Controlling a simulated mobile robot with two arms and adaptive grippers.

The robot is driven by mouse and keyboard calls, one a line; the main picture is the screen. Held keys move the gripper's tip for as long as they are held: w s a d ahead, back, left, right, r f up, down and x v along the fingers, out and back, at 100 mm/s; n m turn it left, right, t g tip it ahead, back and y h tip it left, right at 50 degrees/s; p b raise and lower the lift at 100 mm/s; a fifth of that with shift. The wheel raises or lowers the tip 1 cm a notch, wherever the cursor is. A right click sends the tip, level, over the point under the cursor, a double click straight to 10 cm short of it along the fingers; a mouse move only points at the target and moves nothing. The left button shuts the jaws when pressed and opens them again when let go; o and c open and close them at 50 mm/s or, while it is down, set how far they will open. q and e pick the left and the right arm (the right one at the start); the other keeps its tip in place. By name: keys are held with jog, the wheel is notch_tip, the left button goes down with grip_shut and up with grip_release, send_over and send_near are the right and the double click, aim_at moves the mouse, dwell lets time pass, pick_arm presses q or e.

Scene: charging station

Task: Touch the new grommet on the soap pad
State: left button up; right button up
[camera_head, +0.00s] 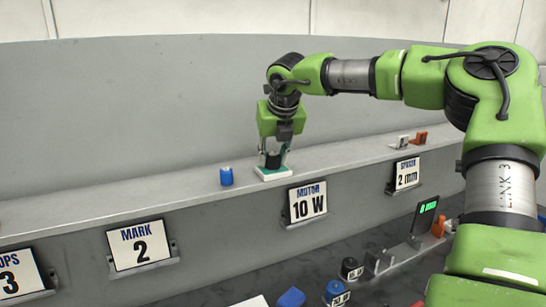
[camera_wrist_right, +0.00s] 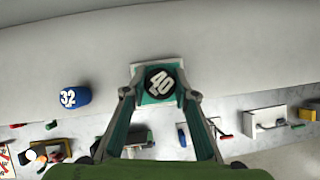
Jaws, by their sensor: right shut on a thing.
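My right gripper (camera_head: 273,153) comes down over the ledge with its fingers closed around a black round grommet (camera_head: 273,162). In the right wrist view the grommet (camera_wrist_right: 160,82) shows a white 40 on top, between the fingertips. The soap pad (camera_head: 272,174), green on a white base, lies on the ledge directly under it. Its white edge (camera_wrist_right: 141,70) shows around the grommet in the wrist view. The grommet is at or just above the green surface; I cannot tell if they touch. My left gripper is out of view.
A blue cylinder (camera_head: 226,176) marked 32 stands on the ledge (camera_head: 120,197) left of the pad. White and orange pieces (camera_head: 411,139) stand farther right. Signs such as MOTOR 10 W (camera_head: 308,203) hang on the front face. Several small parts lie on the lower surface.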

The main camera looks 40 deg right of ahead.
aim_at(273, 154)
jog(key=shift+r+p, duration=2.15)
jog(key=shift+r, duration=1.35)
